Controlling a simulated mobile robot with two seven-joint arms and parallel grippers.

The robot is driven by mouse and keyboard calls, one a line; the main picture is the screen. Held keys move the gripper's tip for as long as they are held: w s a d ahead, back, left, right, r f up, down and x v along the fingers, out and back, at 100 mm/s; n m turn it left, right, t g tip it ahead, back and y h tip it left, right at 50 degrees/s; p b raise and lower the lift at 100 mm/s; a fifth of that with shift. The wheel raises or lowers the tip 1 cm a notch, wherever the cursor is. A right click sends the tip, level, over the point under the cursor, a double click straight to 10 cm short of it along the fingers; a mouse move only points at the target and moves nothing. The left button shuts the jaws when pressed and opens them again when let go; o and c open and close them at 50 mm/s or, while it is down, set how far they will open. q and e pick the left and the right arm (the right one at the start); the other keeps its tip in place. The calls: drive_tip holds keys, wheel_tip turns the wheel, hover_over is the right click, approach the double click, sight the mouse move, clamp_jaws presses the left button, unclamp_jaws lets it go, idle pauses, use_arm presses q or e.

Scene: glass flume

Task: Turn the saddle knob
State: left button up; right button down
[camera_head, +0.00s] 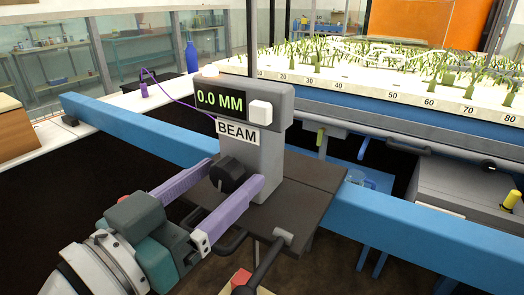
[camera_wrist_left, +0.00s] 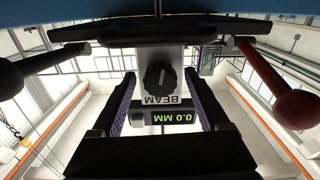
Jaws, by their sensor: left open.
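The saddle knob (camera_head: 228,175) is a round black knob low on the front of a grey housing marked BEAM (camera_head: 237,131). The display (camera_head: 220,99) on the housing reads 0.0 MM. My left gripper (camera_head: 236,172) is open, its two purple fingers reaching to either side of the knob. In the left wrist view the knob (camera_wrist_left: 158,76) shows a pale mark and appears centred between the fingers, with a gap on both sides. I cannot tell how deep the fingertips reach past it. My right gripper is not in view.
The housing stands on a dark saddle plate (camera_head: 305,176) across a blue beam (camera_head: 400,230). In the left wrist view, a red ball handle (camera_wrist_left: 297,109) stands to the right. A numbered flume bed with green plants (camera_head: 400,70) lies behind.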

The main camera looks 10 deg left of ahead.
use_arm(q)
clamp_jaws()
idle(0.5)
drive_tip(key=shift+n, duration=0.3)
drive_tip(key=n, duration=0.3)
drive_tip(key=shift+n, duration=0.3)
drive_tip(key=n, duration=0.4)
drive_tip(key=shift+n, duration=0.3)
drive_tip(key=n, duration=0.4)
drive_tip(key=shift+r+n+b, duration=0.1)
drive_tip(key=shift+n+b, duration=0.2)
drive_tip(key=shift+n, duration=2.2)
